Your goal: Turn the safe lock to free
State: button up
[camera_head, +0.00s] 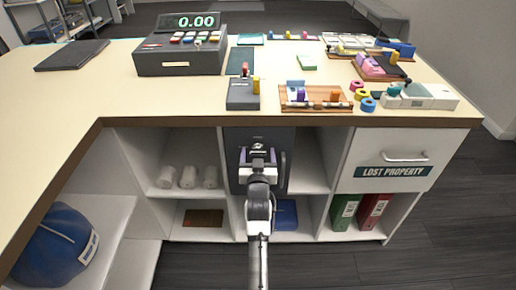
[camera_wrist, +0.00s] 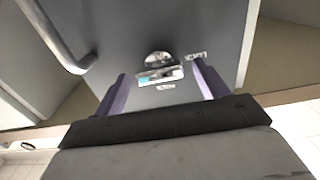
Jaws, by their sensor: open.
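The dark grey safe (camera_head: 236,140) is set in the middle of the counter's front, its door closed. In the wrist view its door (camera_wrist: 215,22) appears upside down. A round metallic lock knob (camera_wrist: 160,58) with a flat bar across it sits on the door. In the head view my gripper (camera_head: 259,156) hides the knob.
The safe's bar handle (camera_wrist: 62,40) is on the left in the wrist view. Open shelves with white rolls (camera_head: 188,177) and binders (camera_head: 359,210) flank the safe. A LOST PROPERTY drawer (camera_head: 393,150) is on the right. The cluttered countertop (camera_head: 120,78) overhangs above.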

jog(key=shift+w, duration=0.1)
jog(key=shift+r, duration=0.1)
jog(key=c, duration=1)
